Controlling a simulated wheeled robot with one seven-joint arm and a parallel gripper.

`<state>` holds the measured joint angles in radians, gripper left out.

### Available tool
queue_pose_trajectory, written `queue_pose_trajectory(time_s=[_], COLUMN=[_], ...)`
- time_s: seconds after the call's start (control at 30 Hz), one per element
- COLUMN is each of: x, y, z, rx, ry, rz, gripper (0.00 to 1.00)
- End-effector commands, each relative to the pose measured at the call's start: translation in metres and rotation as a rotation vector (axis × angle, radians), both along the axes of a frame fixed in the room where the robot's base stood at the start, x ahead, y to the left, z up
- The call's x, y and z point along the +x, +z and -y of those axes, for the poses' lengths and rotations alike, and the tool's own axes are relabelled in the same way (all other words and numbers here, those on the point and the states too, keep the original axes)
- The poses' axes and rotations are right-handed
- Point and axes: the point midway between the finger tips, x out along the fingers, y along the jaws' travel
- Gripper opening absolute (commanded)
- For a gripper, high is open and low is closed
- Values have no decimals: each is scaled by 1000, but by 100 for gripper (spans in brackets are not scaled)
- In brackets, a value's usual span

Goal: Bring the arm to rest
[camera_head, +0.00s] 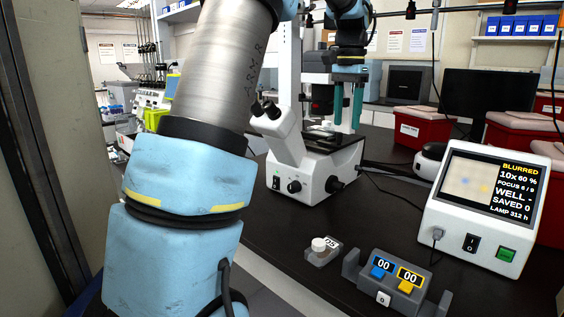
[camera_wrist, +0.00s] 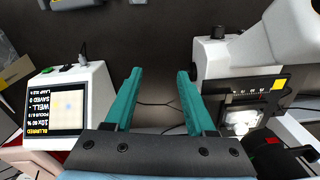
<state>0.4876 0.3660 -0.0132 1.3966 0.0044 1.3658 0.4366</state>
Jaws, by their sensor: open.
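My gripper (camera_head: 347,104) is in the upper middle of the head view, with its two teal fingers pointing down. In the wrist view my gripper (camera_wrist: 160,78) shows its fingers spread apart with nothing between them. The fingers hang beside the white microscope (camera_head: 305,165), over or near its stage; I cannot tell whether they touch it. In the wrist view the microscope (camera_wrist: 250,45) is right of the fingers, with a gap. My arm's blue and silver links fill the left of the head view and hide part of the bench.
A screen box (camera_head: 490,205) reading "BLURRED" stands right on the black bench (camera_head: 300,232). A two-display counter (camera_head: 395,280) and a small knob unit (camera_head: 322,250) sit at the front. Red boxes (camera_head: 422,127) and a dark monitor (camera_head: 485,95) stand behind. Thin cables cross the bench.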

Motion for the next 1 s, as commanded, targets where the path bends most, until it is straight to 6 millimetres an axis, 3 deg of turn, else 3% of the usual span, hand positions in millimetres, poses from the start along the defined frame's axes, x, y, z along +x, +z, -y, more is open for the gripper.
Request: queue_pose_trajectory(time_s=[0.27,0.47,0.57,0.8,1.0], x=[-6,-23,-44,-120,-167], y=[-35,-76,-107,-176,-205], z=[-39,-85,-119,-193,-221], rx=[-8,-20,-29,-56,-70], ry=[127,278,391,677,811], rz=[13,30,44,84,105], gripper=[55,55,55,55,55])
